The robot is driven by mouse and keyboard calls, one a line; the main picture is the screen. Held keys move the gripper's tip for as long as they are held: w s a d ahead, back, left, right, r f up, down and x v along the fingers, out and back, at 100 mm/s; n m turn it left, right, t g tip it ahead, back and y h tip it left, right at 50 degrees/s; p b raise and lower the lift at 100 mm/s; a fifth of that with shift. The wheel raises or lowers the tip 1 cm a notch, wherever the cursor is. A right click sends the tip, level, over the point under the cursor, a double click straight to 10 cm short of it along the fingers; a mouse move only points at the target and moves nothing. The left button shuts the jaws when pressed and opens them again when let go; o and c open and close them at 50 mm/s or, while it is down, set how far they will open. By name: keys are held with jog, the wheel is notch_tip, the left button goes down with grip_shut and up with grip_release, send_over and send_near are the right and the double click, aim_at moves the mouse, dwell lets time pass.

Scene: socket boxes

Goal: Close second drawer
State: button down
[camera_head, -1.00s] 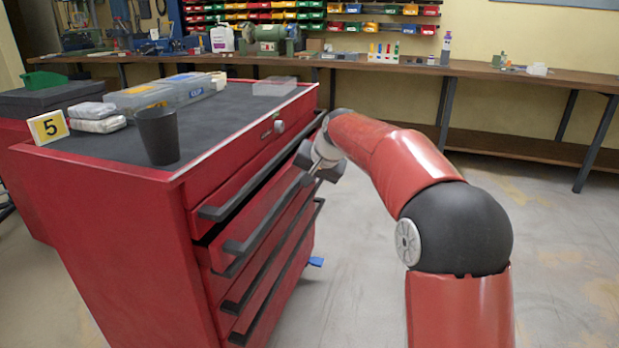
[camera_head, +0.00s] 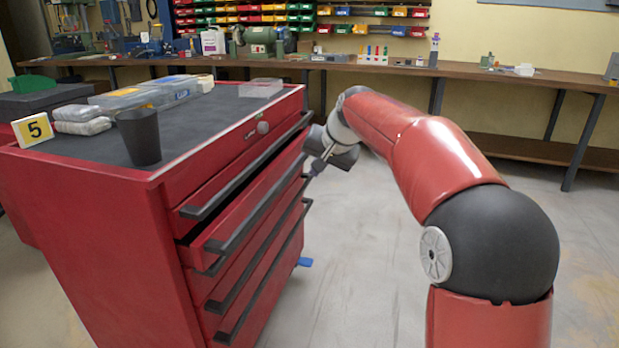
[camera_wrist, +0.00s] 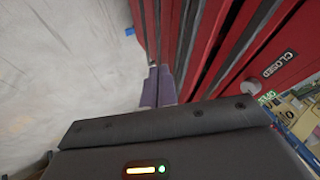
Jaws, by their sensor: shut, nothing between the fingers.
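The red cabinet (camera_head: 85,215) has a column of drawers with long dark handles. The second drawer (camera_head: 258,202) from the top stands partly out, with a dark gap above its near end. The top drawer (camera_head: 235,165) and the lower ones look flush. My gripper (camera_head: 314,171) is near the far end of the second drawer's handle, in front of the cabinet. In the wrist view, its narrow purplish fingers (camera_wrist: 158,86) are together and empty, beside the drawer fronts. I cannot tell whether they touch the handle.
A dark cup (camera_head: 139,136), a yellow number 5 sign (camera_head: 33,129) and clear boxes (camera_head: 150,95) stand on the cabinet top. A long workbench (camera_head: 400,68) runs along the back wall. The floor right of the cabinet is clear.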

notch_tip(320, 180, up, 2)
jog(key=s, duration=0.2)
jog(key=m+y+b, duration=0.2)
jog(key=m+y, duration=1.1)
jog(key=m, duration=0.6)
send_near(263, 193)
jog(key=shift+g, duration=0.3)
jog(key=p+x, duration=0.1)
jog(key=x, duration=0.6)
jog(key=shift+w+d+r, duration=0.1)
jog(key=shift+w+d, duration=0.05)
